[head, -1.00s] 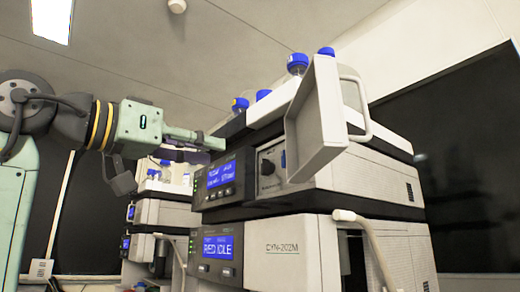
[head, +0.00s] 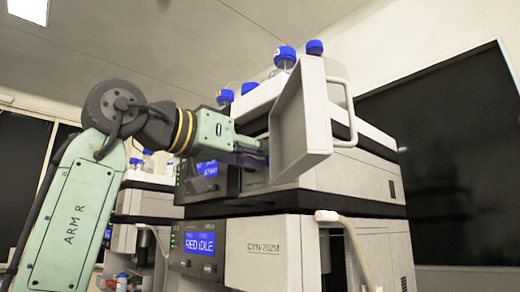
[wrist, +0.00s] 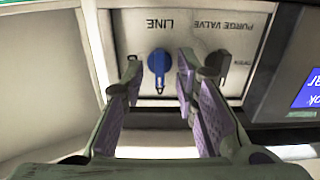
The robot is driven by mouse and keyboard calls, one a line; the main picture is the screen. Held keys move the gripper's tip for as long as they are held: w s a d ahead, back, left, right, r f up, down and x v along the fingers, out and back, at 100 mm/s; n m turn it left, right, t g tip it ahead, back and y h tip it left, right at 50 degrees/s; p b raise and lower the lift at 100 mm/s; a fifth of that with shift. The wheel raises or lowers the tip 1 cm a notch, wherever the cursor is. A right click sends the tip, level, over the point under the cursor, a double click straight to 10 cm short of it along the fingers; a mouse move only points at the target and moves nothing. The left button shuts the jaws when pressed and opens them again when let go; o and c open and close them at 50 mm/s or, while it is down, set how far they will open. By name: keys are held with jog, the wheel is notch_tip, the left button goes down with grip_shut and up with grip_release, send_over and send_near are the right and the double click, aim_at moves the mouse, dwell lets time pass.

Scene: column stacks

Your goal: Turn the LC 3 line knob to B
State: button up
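The blue LINE knob (wrist: 158,64) sits on a pale panel in the wrist view, under the upside-down word LINE. Its narrow end points down in that picture; position letters are not legible. My gripper (wrist: 157,77) is open, with one finger on each side of the blue knob in the picture. I cannot tell whether either finger touches it. In the head view my gripper (head: 252,150) reaches to the upper module's front (head: 256,182), beside the open door flap (head: 303,120); the knob is hidden there.
A dark PURGE VALVE knob (wrist: 218,63) sits close to the right finger in the wrist view. The open flap stands just right of my gripper. Blue-capped bottles (head: 285,54) stand on top. A lower module (head: 250,250) shows RED IDLE; a pale tube (head: 350,240) hangs in front.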

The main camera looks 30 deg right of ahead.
grip_shut()
dwell(0.4)
